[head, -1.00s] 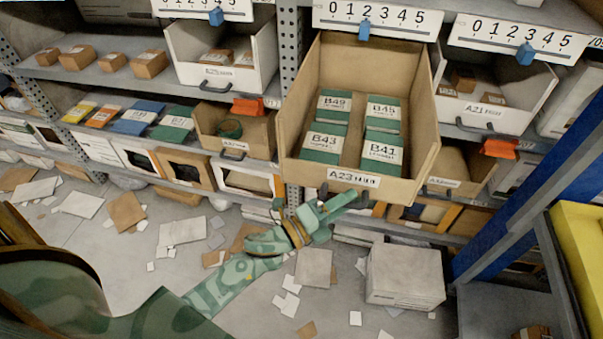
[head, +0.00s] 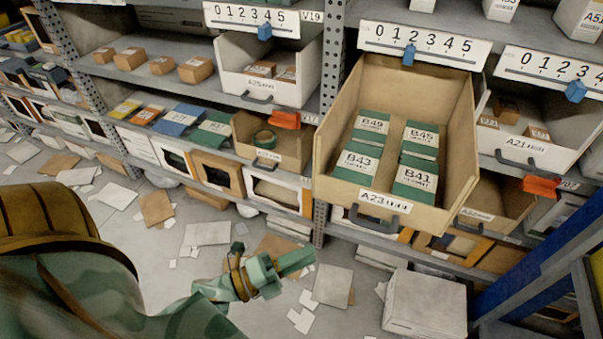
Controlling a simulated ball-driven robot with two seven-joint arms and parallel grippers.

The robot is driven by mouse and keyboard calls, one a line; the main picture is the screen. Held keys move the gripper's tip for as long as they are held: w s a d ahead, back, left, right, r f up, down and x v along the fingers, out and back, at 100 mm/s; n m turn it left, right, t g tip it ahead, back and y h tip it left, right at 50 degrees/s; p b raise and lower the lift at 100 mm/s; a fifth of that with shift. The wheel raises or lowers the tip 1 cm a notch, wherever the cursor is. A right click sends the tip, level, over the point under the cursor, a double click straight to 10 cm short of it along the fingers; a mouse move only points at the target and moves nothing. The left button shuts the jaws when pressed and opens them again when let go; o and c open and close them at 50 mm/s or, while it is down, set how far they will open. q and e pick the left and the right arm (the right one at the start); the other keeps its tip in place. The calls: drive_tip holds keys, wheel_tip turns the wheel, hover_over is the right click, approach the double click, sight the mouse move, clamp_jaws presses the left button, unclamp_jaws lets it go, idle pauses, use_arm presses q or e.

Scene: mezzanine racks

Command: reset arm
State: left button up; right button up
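My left gripper (head: 296,262) is green and tan. It is in the lower middle of the head view, over the littered floor, below and to the left of the pulled-out tan bin A23 (head: 384,201). It is apart from the bin, and I see nothing held in it. Its fingers are seen at a slant, so I cannot tell whether they are open. My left arm comes in from the lower left. Bin A23 holds several green boxes, labelled B49, B45, B43 and B41 (head: 411,199). My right gripper is out of view.
A white box (head: 425,303) is on the floor at right, near a blue post (head: 530,262). Loose papers and cardboard cover the floor.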

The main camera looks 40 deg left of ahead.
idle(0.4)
use_arm(q)
drive_tip(key=s+a+f+n+g+y, duration=0.25)
drive_tip(key=f+n, duration=0.25)
drive_tip(key=f, duration=0.3)
drive_tip(key=s+a+f+n+g+y, duration=0.2)
drive_tip(key=s+f+n+y, duration=0.15)
drive_tip(key=f, duration=0.45)
drive_tip(key=s+a+f+n+g+y, duration=0.2)
drive_tip(key=f+n, duration=0.4)
drive_tip(key=f, duration=0.2)
drive_tip(key=s+d+f+n+g, duration=0.1)
drive_tip(key=s+f+n+g, duration=0.1)
drive_tip(key=s+f, duration=0.3)
drive_tip(key=s+d+f+n+g+y, duration=0.1)
drive_tip(key=s+f+g, duration=0.4)
drive_tip(key=s, duration=0.8)
drive_tip(key=s+f+n+g, duration=0.3)
drive_tip(key=s+f+n, duration=0.1)
drive_tip(key=s, duration=0.5)
drive_tip(key=shift+s+d+f+p, duration=0.2)
drive_tip(key=shift+d+f+p, duration=0.15)
drive_tip(key=shift+f, duration=0.55)
drive_tip(key=shift+g, duration=0.25)
idle(0.9)
